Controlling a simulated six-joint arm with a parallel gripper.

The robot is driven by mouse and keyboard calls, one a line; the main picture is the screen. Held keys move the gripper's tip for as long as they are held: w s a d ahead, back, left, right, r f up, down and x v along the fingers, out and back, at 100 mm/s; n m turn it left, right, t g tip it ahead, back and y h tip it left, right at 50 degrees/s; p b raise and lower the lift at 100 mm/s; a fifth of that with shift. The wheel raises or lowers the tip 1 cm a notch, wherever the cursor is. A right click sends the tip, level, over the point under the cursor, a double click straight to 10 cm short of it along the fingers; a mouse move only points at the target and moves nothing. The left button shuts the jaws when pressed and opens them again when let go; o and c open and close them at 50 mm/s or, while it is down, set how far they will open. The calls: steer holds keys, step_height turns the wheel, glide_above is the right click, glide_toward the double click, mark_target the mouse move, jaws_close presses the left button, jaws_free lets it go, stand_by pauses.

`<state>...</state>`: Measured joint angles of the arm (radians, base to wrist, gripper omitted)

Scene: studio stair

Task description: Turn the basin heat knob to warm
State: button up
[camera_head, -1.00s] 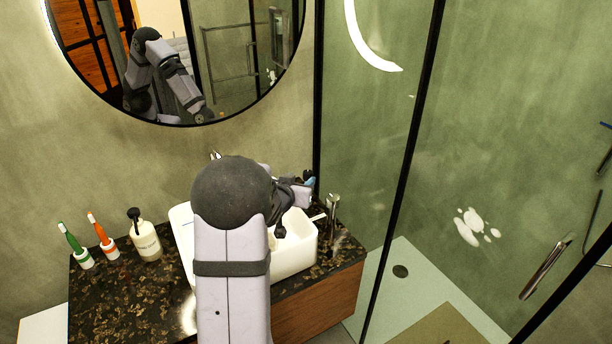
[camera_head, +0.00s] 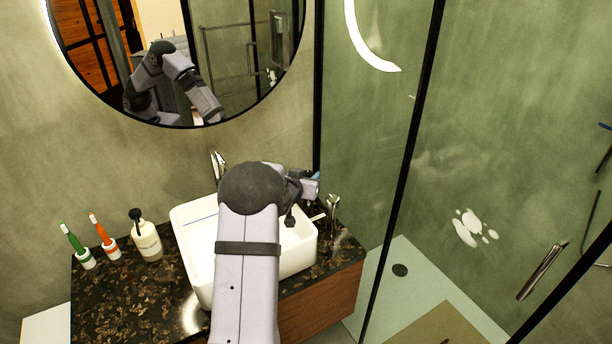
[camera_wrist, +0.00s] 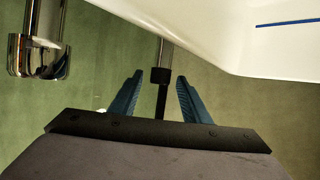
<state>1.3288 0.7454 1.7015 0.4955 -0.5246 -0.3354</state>
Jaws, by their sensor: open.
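A chrome fixture (camera_head: 332,212) stands on the counter just right of the white basin (camera_head: 180,225). I cannot tell for sure that it is the heat knob, and no warm marking is readable. A chrome cylinder (camera_wrist: 38,45), likely the same fixture, shows at the upper left of the wrist view. My gripper (camera_head: 317,177) is at the basin's right side, above and slightly left of the fixture in the head view. Its blue fingers (camera_wrist: 160,76) are apart, touching nothing that I can make out. A thin rod with a dark block (camera_wrist: 160,75) appears between them; its depth is unclear.
A chrome faucet (camera_head: 217,165) rises behind the basin. A soap bottle (camera_head: 147,240) and green and orange toothbrushes in holders (camera_head: 110,248) stand on the left of the dark counter (camera_head: 130,300). The shower glass (camera_head: 365,150) is close on the right. A round mirror hangs above.

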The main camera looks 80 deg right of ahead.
steer(key=c, duration=1)
steer(key=shift+c, duration=0.2)
steer(key=shift+w+r+m+g+p, duration=0.15)
steer(key=shift+m+g+p, duration=0.2)
steer(key=shift+p, duration=0.65)
steer(key=shift+r+g+p, duration=0.1)
steer(key=shift+g+p, duration=0.15)
steer(key=shift+p, duration=0.25)
steer(key=m+g+p, duration=0.1)
steer(key=p, duration=0.2)
steer(key=shift+w+m+g, duration=0.15)
steer(key=shift+m+g, duration=0.15)
steer(key=shift+m, duration=0.05)
steer(key=m+g+y+p, duration=0.1)
steer(key=m+g+p, duration=0.1)
steer(key=p, duration=0.1)
steer(key=shift+w+d, duration=0.1)
steer(key=shift+w, duration=0.1)
steer(key=shift+f+m+g+y, duration=0.3)
steer(key=shift+m+g, duration=0.4)
steer(key=shift+g, duration=0.2)
